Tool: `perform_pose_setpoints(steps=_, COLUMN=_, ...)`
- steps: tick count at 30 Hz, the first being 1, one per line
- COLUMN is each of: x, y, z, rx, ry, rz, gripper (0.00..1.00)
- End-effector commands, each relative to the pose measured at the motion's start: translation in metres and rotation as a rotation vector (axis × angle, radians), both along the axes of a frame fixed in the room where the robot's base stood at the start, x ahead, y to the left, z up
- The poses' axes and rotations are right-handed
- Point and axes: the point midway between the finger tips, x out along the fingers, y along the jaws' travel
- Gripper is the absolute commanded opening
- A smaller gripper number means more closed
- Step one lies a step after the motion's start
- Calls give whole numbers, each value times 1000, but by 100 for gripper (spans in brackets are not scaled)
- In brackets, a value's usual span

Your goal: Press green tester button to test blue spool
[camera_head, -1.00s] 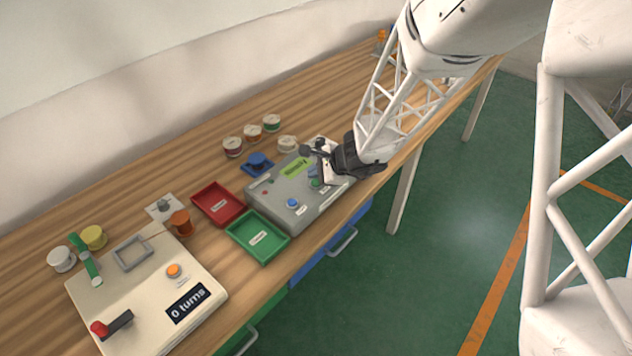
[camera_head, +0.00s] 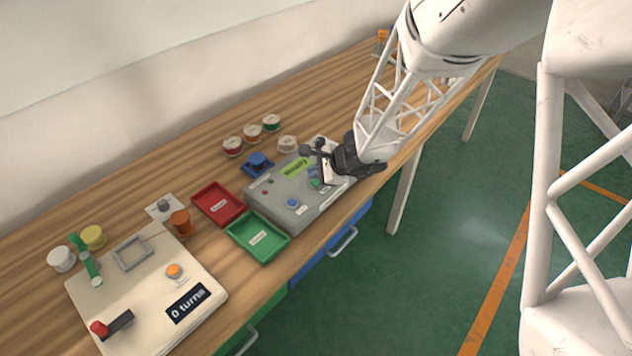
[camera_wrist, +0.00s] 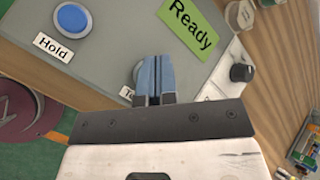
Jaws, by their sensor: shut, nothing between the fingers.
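The grey tester (camera_head: 268,199) stands near the front edge of the table. Its green button (camera_head: 315,184) shows beside my fingertips. The wrist view shows the tester's top (camera_wrist: 110,50) with a green display (camera_wrist: 190,22) reading "Ready", and a partly covered "Te..." label (camera_wrist: 127,93). My fingers hide most of the button there. The blue spool (camera_head: 257,159) sits on a blue holder at the tester's back left. My gripper (camera_head: 313,174) is shut and empty, low over the button; its closed fingers show in the wrist view (camera_wrist: 155,76). I cannot tell whether they touch the button.
A blue "Hold" button (camera_head: 292,202) is on the tester's near left. A red tray (camera_head: 218,204) and a green tray (camera_head: 258,237) lie left of it. Several spools stand behind. A winding machine (camera_head: 145,290) reading "0 turns" is at the front left.

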Motion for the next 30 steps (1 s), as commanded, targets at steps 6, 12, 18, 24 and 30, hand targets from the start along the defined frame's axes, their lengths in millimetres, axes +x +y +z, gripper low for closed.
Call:
perform_pose_setpoints(steps=6, x=0, y=0, z=-1, rx=0, ry=0, rz=0, gripper=0)
perform_pose_setpoints(steps=12, x=0, y=0, z=-6, rx=0, ry=1, rz=1, gripper=0)
perform_pose_setpoints(steps=18, x=0, y=0, z=-9, rx=0, ry=1, rz=1, gripper=0)
perform_pose_setpoints(steps=24, x=0, y=0, z=-9, rx=0, ry=0, rz=0, gripper=0)
perform_pose_setpoints(steps=30, x=0, y=0, z=-9, rx=0, ry=0, rz=0, gripper=0)
